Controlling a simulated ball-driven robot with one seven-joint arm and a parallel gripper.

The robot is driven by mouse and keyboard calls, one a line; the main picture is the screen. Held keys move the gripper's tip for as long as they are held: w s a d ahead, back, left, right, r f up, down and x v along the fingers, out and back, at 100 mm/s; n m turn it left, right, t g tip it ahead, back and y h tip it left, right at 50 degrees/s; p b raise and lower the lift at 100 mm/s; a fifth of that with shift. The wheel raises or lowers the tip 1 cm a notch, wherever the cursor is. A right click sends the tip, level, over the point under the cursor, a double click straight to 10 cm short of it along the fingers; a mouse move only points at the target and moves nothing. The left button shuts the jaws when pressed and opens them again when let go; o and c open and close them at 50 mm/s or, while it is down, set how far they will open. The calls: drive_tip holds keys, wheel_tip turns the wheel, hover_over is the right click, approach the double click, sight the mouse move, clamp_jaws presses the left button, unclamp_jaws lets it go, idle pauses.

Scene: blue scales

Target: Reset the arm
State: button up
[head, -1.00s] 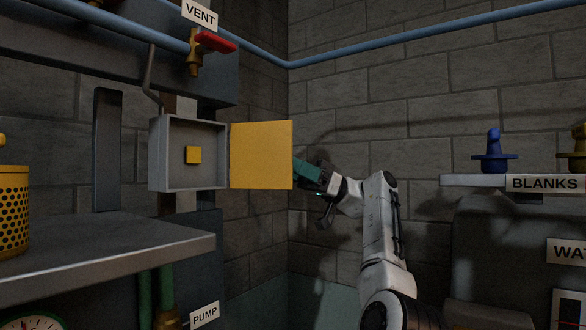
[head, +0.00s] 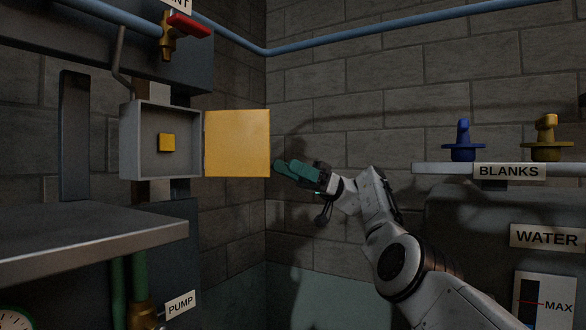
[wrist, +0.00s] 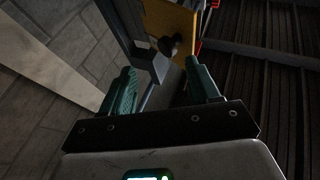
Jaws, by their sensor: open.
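My gripper (head: 282,167) is at the middle of the head view, with green fingers pointing left, just right of the open yellow door's edge. In the wrist view its two fingers (wrist: 160,82) stand apart with nothing between them. The yellow door (head: 237,143) is swung open to the right of a grey box (head: 127,142). A yellow square button (head: 167,142) shows inside the box.
A grey shelf (head: 90,238) juts out at lower left. A BLANKS shelf (head: 440,169) at right bears a blue blank (head: 463,142) and a yellow blank (head: 546,140). A blue pipe (head: 350,42) runs above. Bare wall lies behind my arm.

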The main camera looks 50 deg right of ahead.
drive_tip(key=shift+s+d+f, duration=0.1)
drive_tip(key=shift+s+d, duration=0.05)
drive_tip(key=shift+d, duration=0.05)
idle(0.3)
